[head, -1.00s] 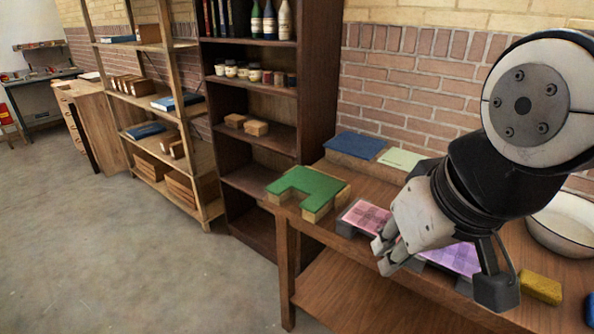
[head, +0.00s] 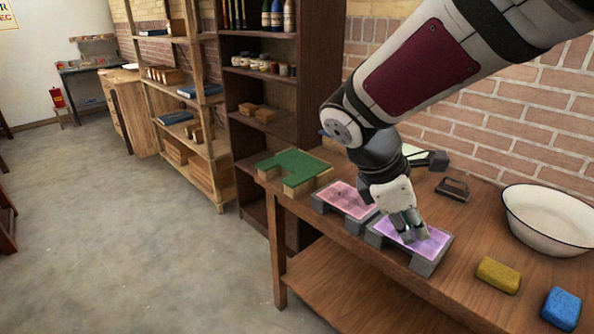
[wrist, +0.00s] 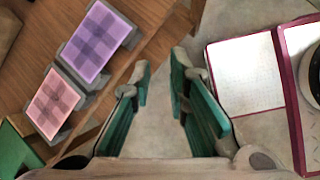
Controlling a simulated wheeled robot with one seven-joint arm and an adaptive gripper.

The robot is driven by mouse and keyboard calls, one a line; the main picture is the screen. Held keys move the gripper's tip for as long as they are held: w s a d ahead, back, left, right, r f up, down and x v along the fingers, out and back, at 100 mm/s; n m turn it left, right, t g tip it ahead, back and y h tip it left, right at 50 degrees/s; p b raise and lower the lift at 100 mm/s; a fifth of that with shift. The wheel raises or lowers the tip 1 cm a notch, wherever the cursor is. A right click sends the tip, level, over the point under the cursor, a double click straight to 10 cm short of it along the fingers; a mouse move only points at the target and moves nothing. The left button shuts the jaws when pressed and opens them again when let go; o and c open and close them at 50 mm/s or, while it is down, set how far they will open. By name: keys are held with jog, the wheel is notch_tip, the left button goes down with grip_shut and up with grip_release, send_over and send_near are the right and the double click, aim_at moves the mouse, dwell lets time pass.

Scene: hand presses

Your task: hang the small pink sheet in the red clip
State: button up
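The small pink sheet (head: 343,198) lies flat on a grey stand on the bench; it also shows in the wrist view (wrist: 53,103), with a checked pattern. A larger purple sheet (head: 425,248) lies on another grey stand to its right, and in the wrist view (wrist: 97,42) it is above the pink one. My gripper (head: 408,234) appears in front of the purple sheet in the head view. In the wrist view my gripper (wrist: 162,72) is open and empty, its fingers pointing at floor beside the bench edge, right of both sheets. I see no red clip.
A dark metal object (head: 452,188), a white bowl (head: 550,217), a yellow block (head: 498,274) and a blue block (head: 562,308) are on the bench (head: 470,235). Floor (head: 150,240) in front is clear.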

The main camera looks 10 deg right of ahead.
jog(key=w+f+n+h+b, duration=0.1)
jog(key=w+f+n+h, duration=0.35)
jog(key=w+n, duration=0.4)
jog(key=n+t+h+b, duration=0.35)
jog(key=n+t, duration=0.65)
jog(key=n, duration=1)
send_near(348, 199)
jog(key=shift+b+x, duration=0.4)
jog(key=shift+x, duration=1.7)
jog(key=shift+f, duration=0.15)
jog(key=shift+a, duration=0.1)
grip_shut()
jog(key=shift+r+p, duration=0.85)
jog(key=shift+r, duration=0.75)
